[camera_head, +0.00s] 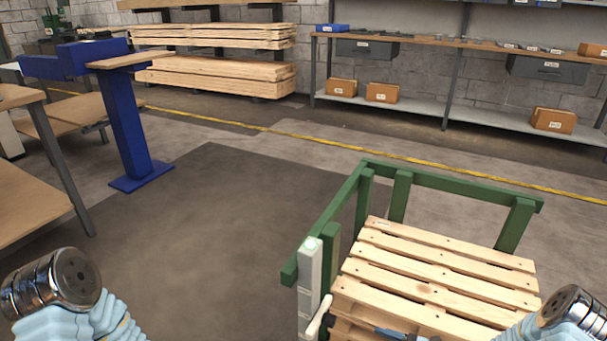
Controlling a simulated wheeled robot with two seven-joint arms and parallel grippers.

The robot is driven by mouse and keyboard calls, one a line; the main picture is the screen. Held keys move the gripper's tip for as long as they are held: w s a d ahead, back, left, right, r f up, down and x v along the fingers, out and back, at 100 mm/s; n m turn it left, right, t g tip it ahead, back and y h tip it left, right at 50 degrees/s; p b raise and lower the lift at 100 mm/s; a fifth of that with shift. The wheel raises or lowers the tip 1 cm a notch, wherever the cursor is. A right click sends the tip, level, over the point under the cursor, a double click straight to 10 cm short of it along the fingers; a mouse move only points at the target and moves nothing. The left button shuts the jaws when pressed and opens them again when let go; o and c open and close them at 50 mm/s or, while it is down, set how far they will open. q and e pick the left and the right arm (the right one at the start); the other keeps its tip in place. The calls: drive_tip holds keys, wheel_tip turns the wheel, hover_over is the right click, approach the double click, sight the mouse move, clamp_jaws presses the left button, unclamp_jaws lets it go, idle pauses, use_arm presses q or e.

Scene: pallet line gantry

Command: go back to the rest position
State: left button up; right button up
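My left arm shows at the lower left as a shiny metal joint (62,282) with a light blue sleeve. My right arm shows at the lower right as a similar metal joint (572,308) and sleeve. Neither gripper's fingers are in view, so I cannot see whether they hold anything. A wooden pallet (432,290) lies inside a green frame (450,184) at the lower right. A dark and blue tool-like object (388,332) shows at the bottom edge over the pallet, partly cut off. A pale handle (319,316) is beside a grey post (309,272).
A blue stand (126,125) and a wood-topped table (22,190) are at the left. A timber rack (215,75) and shelving (450,47) with orange-brown boxes (382,92) line the back wall. Dark floor between table and green frame is clear.

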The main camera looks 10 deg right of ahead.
drive_tip(key=s+a+f+n+g+h+p, duration=0.1)
drive_tip(key=s+a+n+g+h, duration=0.3)
drive_tip(key=n, duration=0.6)
drive_tip(key=s+a+f+n+g+h+p, duration=0.2)
drive_tip(key=s+a+n+g+h+p, duration=0.2)
drive_tip(key=s+a+n+h, duration=0.2)
drive_tip(key=s+a+n, duration=0.2)
drive_tip(key=a+n, duration=0.2)
drive_tip(key=shift+g+h, duration=0.3)
drive_tip(key=shift+h, duration=0.1)
drive_tip(key=shift+w, duration=0.1)
